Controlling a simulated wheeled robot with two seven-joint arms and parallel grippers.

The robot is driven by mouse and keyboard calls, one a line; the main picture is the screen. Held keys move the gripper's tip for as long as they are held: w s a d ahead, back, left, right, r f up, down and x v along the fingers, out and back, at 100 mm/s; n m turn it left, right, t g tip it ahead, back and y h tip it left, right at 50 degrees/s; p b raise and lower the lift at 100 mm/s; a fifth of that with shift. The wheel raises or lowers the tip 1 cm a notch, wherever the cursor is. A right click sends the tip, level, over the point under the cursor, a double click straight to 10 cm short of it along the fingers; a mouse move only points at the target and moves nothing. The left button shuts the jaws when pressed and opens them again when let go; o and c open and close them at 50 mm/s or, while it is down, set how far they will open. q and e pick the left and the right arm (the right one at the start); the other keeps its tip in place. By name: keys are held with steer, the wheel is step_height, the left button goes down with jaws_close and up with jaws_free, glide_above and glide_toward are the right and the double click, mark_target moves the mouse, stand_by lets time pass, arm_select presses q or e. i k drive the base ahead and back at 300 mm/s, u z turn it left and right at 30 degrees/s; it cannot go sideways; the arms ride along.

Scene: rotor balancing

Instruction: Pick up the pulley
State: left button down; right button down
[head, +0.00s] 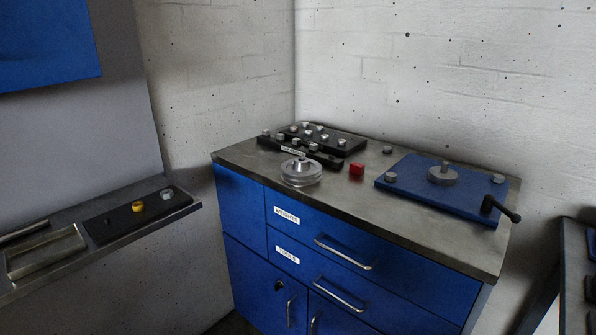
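A silver metal pulley (301,172) with a raised hub sits on the steel top of the blue cabinet (408,222), near its front left edge. It stands just in front of a black rack holding small metal weights. Neither of my grippers shows in the head view.
The black weight rack (342,147) stands behind the pulley. A red block (356,169) lies to its right. A blue plate (443,206) with a round metal mount (443,175) and a black-handled lever (502,209) fills the right side. A shelf (75,258) with a black tray is at left.

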mark_target(300, 170)
steer(key=z, duration=0.4)
steer(key=k, duration=0.25)
steer(key=u, duration=1.1)
steer(key=i, duration=1.3)
steer(key=z, duration=0.3)
